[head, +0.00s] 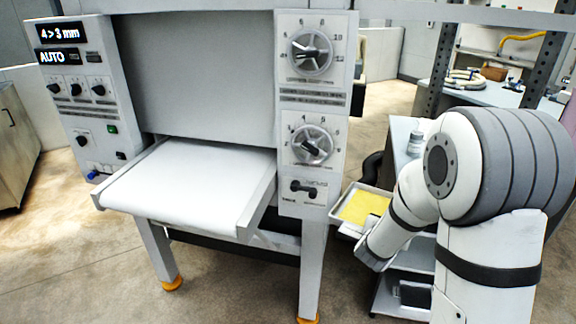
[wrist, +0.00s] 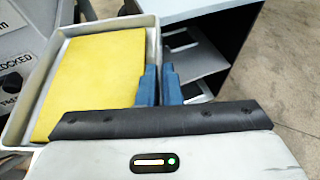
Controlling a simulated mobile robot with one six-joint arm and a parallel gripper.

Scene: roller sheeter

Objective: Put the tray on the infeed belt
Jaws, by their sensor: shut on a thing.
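The tray (wrist: 154,45) is shallow and light grey, with a flat yellow sheet (wrist: 90,75) lying in it. My gripper (wrist: 158,86) has blue fingers and is shut on the tray's right wall in the wrist view. In the head view the tray (head: 340,214) shows to the right of the machine's front leg, partly hidden by my arm; my fingers are hidden there. The infeed belt (head: 190,180) is a white, bare, flat surface sticking out from the machine's front, left of the tray.
The machine's right column with dials (head: 312,145) stands between the belt and the tray. A control box (head: 85,100) is at the belt's left. A shelved cart (wrist: 205,65) stands beside the tray. The floor before the belt (head: 90,260) is clear.

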